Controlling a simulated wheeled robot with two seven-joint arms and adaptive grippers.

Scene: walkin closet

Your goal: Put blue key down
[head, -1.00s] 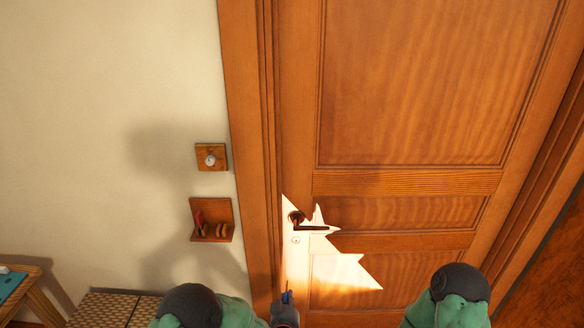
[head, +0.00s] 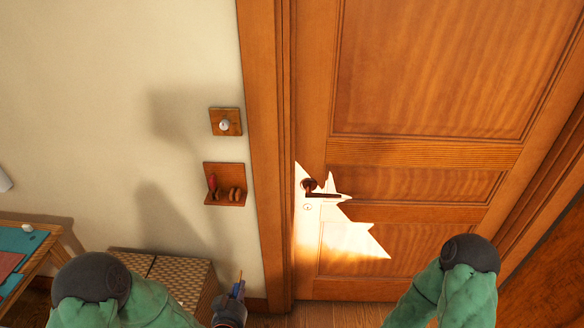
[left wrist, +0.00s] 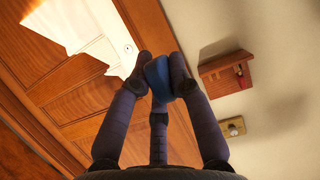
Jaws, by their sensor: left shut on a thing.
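The blue key (left wrist: 158,78) is held between the fingers of my left gripper (left wrist: 158,72) in the left wrist view. In the head view the blue key (head: 237,288) shows small at the tip of my left gripper (head: 236,294), low in the picture, in front of the wall and beside the woven box. The gripper is shut on the key, and its fingers hide part of it. My right arm shows at the lower right of the head view, but its gripper is out of view.
A wooden wall shelf (head: 225,186) holds a red item and brown round things. A wooden switch plate (head: 226,122) is above it. A woven box (head: 165,275) stands by the wall, left of the door (head: 420,150). A table (head: 45,240) with a teal mat is at far left.

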